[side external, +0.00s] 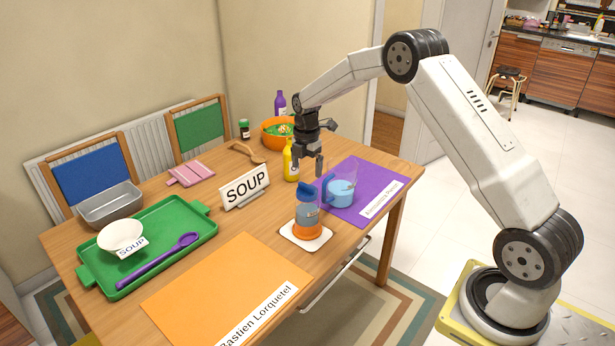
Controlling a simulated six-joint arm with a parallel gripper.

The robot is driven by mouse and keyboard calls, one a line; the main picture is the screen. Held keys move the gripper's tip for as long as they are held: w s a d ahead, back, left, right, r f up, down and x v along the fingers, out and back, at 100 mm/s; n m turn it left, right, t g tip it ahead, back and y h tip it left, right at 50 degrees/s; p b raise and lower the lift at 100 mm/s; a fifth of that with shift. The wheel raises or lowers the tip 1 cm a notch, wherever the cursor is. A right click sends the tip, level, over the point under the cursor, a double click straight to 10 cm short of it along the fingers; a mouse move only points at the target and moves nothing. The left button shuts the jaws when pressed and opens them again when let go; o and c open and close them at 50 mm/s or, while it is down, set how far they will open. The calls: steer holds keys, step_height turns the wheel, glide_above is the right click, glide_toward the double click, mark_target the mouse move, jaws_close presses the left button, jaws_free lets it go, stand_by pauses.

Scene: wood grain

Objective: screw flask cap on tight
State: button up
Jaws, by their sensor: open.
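The flask (307,222) stands upright on a small white mat (290,237) near the table's front edge. It has an orange base and a grey-blue middle. A blue cap (306,192) sits on top of it; I cannot tell how tightly it is seated. My gripper (308,168) is open and points down, behind and above the flask in the picture. It is apart from the cap, with nothing visible between its fingers.
A clear jug with blue contents (341,190) stands on a purple placemat (372,187) right of the flask. A yellow bottle (290,165) is close beside my gripper. An orange bowl (270,139) stands behind.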

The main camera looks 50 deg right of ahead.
mark_target(307, 185)
steer(key=shift+f, duration=3.65)
steer(key=c, duration=1.2)
steer(key=shift+o, duration=0.2)
steer(key=shift+f, duration=0.15)
steer(key=shift+c, duration=0.7)
steer(key=shift+f+m, duration=0.1)
steer(key=shift+m, duration=2.8)
